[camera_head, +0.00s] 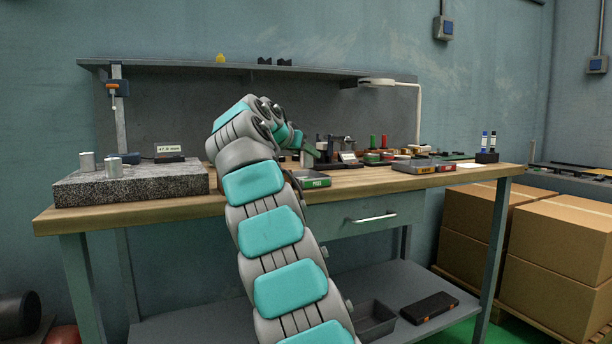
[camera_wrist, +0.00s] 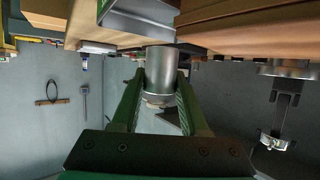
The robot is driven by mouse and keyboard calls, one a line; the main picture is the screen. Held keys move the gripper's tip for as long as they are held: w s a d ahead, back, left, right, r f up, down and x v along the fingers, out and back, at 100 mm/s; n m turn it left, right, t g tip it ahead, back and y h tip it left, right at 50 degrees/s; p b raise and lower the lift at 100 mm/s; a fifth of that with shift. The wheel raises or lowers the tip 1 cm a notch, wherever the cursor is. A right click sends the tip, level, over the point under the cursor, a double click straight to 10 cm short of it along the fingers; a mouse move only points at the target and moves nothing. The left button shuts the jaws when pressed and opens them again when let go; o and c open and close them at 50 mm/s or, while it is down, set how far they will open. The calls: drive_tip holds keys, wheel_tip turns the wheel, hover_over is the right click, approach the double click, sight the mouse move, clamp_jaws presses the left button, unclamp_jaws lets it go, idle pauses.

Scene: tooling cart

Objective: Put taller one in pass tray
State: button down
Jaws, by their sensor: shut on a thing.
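My gripper (camera_wrist: 160,82) is shut on a grey metal cylinder (camera_wrist: 161,62) in the wrist view, with one green finger on each side of it. In the head view the green end of my gripper (camera_head: 309,154) shows only partly beyond my arm, above the bench, and the held cylinder cannot be made out there. Two more metal cylinders, a left one (camera_head: 87,161) and a right one (camera_head: 114,167), stand on the speckled granite block (camera_head: 135,189). The pass tray (camera_head: 317,182), with a green labelled front, is at the bench's front edge, partly hidden by my arm.
A small display (camera_head: 169,153) stands behind the granite block. A red-fronted tray (camera_head: 445,168) is to the right on the bench (camera_head: 380,184). Tools and red and green items crowd the bench behind the trays. A shelf (camera_head: 250,68) runs above; cardboard boxes (camera_head: 560,250) stand at right.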

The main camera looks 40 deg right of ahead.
sight(303, 164)
drive_tip(key=shift+f, duration=0.2)
drive_tip(key=shift+f+b, duration=0.6)
drive_tip(key=shift+f, duration=1.15)
drive_tip(key=shift+f, duration=0.1)
drive_tip(key=shift+c, duration=2.1)
unclamp_jaws()
drive_tip(key=shift+r, duration=0.25)
drive_tip(key=v, duration=1.2)
drive_tip(key=shift+d, duration=0.1)
